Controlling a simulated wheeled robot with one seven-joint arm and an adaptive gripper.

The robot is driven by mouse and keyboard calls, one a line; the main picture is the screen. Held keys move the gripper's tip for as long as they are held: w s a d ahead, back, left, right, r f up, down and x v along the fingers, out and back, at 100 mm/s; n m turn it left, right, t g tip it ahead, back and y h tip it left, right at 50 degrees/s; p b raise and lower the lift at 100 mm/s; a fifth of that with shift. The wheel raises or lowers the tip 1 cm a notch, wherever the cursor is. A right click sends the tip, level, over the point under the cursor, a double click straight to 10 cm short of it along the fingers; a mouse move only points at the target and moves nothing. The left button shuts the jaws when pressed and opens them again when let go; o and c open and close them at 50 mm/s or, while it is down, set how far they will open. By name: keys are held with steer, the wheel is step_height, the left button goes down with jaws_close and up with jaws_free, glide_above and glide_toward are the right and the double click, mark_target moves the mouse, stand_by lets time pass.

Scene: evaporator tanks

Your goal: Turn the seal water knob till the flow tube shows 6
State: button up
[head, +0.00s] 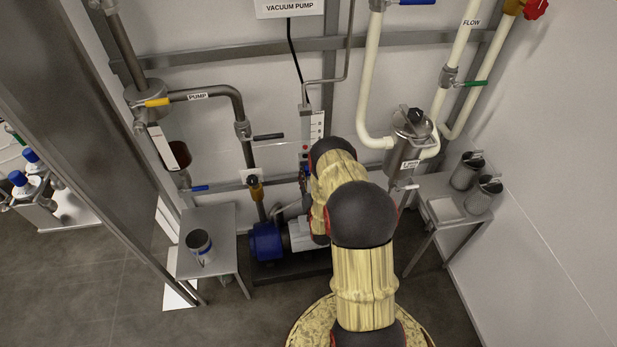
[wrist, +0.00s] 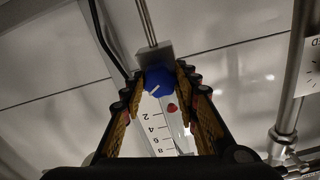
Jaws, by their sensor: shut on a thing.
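The blue seal water knob (wrist: 158,80) sits between the fingertips of my gripper (wrist: 161,72) in the wrist view, with a pale pointer line on its face. My gripper is shut on it, one finger on each side. The white flow tube scale (wrist: 152,117) runs away from the knob, with 2, 4, 6 and 8 printed upside down. The red float (wrist: 171,107) is close to the 2 mark, slightly on the knob side. In the head view the flow tube (head: 317,125) stands on the wall, and my arm covers much of the gripper.
A grey pipe (head: 348,45) leads toward the tube. A blue pump (head: 268,241) stands below. A steel filter housing (head: 409,138) hangs to the right. Side tables (head: 214,219) hold a metal cup (head: 199,245) at left and canisters (head: 484,194) at right.

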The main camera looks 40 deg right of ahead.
steer(key=shift+m+b, duration=1.7)
steer(key=shift+m, duration=6.3)
steer(key=o, duration=1.2)
steer(key=shift+c, duration=0.2)
steer(key=shift+r, duration=0.1)
steer(key=v, duration=1.2)
